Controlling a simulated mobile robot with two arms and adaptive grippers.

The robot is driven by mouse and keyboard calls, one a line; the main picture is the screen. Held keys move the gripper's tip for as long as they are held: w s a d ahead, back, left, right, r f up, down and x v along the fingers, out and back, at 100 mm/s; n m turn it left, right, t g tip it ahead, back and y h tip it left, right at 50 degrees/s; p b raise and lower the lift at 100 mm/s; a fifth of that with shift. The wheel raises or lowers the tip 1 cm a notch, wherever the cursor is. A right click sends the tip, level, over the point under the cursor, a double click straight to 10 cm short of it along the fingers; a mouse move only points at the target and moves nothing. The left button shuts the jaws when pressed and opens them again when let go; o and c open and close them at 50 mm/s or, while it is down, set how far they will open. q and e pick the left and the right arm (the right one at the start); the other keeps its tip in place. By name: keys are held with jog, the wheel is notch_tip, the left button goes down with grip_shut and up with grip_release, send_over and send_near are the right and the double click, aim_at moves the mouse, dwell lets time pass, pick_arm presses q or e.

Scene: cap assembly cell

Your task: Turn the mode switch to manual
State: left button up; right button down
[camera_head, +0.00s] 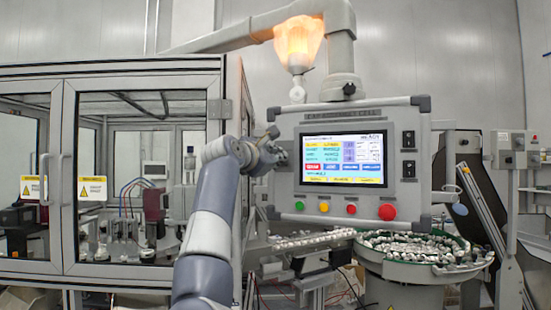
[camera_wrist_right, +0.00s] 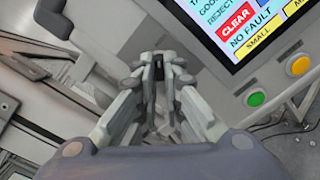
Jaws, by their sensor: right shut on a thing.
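The control panel (camera_head: 300,205) hangs from an overhead arm and carries a lit screen (camera_head: 343,160). My right gripper (camera_head: 280,155) is at the panel's left edge, across the screen from these switches. In the right wrist view its fingers (camera_wrist_right: 160,70) are closed together on something I cannot make out. My left gripper is not in view.
Green (camera_head: 299,206), yellow (camera_head: 323,206), and two red buttons (camera_head: 351,208) (camera_head: 387,212) line the panel's lower edge. A bowl of small parts (camera_head: 425,250) stands below right. A glass-doored enclosure (camera_head: 110,180) fills the left. Space before the panel's right half looks clear.

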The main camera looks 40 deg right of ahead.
jog(key=shift+r+n, duration=0.1)
jog(key=shift+n, duration=0.2)
jog(key=n, duration=0.5)
jog(key=n+b, duration=0.1)
jog(key=n, duration=0.5)
jog(key=n+b, duration=0.1)
jog(key=n, duration=0.5)
jog(key=shift+s+d+r, duration=0.15)
jog(key=shift+s, duration=0.2)
jog(key=shift+n, duration=0.3)
jog(key=c, duration=1.5)
grip_release()
jog(key=shift+o, duration=0.2)
jog(key=shift+d, duration=0.1)
jog(key=shift+w+f, duration=0.1)
jog(key=shift+f, duration=0.1)
